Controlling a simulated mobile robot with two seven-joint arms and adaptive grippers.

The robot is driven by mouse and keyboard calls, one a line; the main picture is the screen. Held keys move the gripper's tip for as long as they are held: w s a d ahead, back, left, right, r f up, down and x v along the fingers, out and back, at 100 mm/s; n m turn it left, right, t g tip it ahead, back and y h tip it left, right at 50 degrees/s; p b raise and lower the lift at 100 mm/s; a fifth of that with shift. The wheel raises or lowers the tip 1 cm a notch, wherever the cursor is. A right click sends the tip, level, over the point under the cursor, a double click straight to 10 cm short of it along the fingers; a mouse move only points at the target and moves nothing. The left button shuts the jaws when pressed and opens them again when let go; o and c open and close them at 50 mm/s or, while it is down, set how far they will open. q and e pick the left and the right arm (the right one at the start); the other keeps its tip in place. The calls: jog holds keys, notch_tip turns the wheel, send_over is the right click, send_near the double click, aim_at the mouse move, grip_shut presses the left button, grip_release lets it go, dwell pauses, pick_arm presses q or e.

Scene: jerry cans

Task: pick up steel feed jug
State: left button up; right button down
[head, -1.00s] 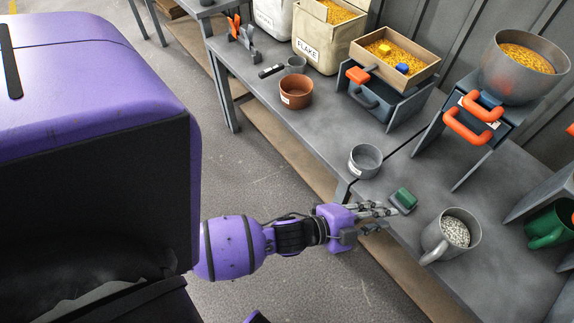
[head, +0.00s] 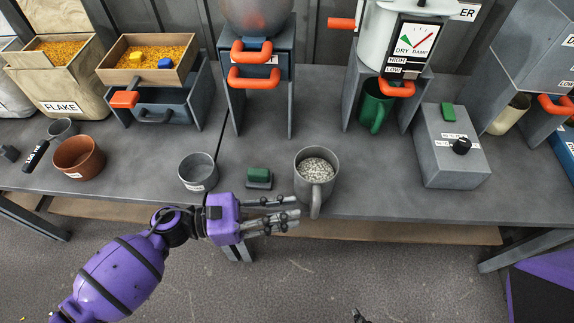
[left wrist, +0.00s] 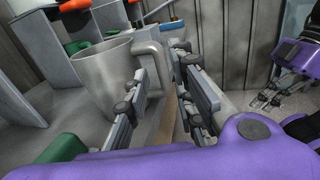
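The steel feed jug (head: 316,172) is a grey cylinder with pale pellets in it and stands upright near the bench's front edge. Its handle (head: 316,203) points toward me. My left gripper (head: 296,210) reaches in from the left with its fingertips close to the handle. In the left wrist view the jug (left wrist: 103,75) is ahead and left. Its handle shows near the tips of my open left gripper (left wrist: 170,88); I cannot tell whether they touch. My right gripper (left wrist: 266,98) shows small at the right of that view, its opening unclear.
A green-topped block (head: 259,177) sits just left of the jug, and a small grey pot (head: 198,171) is further left. A grey control box (head: 447,150) stands right. A green jug (head: 375,107) is under a dispenser behind. Bench space right of the jug is clear.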

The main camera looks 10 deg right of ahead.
aim_at(310, 207)
pick_arm(q)
jog(key=d, duration=0.2)
jog(key=d+p, duration=0.1)
jog(key=d, duration=0.2)
jog(key=shift+s+d, duration=0.2)
jog(key=shift+d, duration=0.05)
jog(key=shift+a, duration=0.1)
grip_shut()
jog(key=shift+r, duration=0.15)
